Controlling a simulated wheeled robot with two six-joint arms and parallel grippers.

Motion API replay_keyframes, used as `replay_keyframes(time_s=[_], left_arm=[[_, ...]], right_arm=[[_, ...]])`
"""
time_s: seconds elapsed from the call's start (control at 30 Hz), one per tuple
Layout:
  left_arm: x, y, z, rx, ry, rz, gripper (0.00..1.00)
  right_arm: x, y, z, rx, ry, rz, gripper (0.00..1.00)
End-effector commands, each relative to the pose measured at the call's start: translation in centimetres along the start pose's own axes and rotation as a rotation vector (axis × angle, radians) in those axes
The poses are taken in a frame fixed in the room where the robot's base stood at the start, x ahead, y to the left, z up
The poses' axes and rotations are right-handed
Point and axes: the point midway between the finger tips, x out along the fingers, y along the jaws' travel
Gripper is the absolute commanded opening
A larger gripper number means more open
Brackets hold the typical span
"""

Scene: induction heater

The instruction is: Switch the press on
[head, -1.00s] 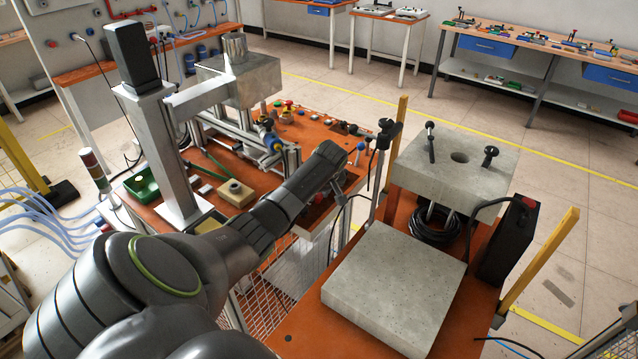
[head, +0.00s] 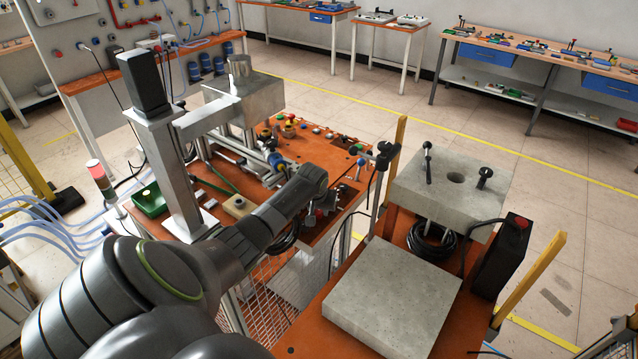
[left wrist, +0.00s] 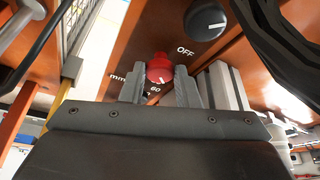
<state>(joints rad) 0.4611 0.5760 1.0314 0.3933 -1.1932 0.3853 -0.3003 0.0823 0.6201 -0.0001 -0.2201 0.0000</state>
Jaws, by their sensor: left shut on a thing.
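In the left wrist view, my left gripper (left wrist: 158,82) has its two fingers on either side of a red knob (left wrist: 158,66) and is shut on it. The knob sits on an orange panel (left wrist: 133,50) with white markings, "60" among them. A dark round knob (left wrist: 206,19) with the label "OFF" beside it is further up and right, apart from the fingers. In the head view, the press (head: 169,170) is a grey metal column with a block on its arm. My left arm reaches in front of its orange table; the fingers and red knob are hard to make out there. My right gripper is not in view.
A stack light (head: 100,179) with a red top and a green section stands left of the press. A green tray (head: 149,200) is on the press table. A grey slab (head: 392,298) and a holed block (head: 452,180) stand on the orange stand at right.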

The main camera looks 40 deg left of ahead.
Motion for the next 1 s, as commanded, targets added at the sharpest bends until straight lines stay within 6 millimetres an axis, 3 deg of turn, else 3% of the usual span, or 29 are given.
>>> replay_keyframes(time_s=[0.6,0.63,0.77,1.0], left_arm=[[-0.02,-0.02,-0.08,0.046,0.002,0.020,0.06],[-0.02,-0.02,-0.08,0.046,0.002,0.020,0.31],[-0.02,-0.03,-0.07,0.046,0.002,0.019,0.48],[-0.01,-0.04,-0.05,0.045,0.001,0.019,0.51]], right_arm=[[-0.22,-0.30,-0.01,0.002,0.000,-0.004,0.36],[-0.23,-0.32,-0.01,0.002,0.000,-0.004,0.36],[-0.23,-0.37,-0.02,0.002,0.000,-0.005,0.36],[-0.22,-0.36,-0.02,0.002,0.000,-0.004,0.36]])
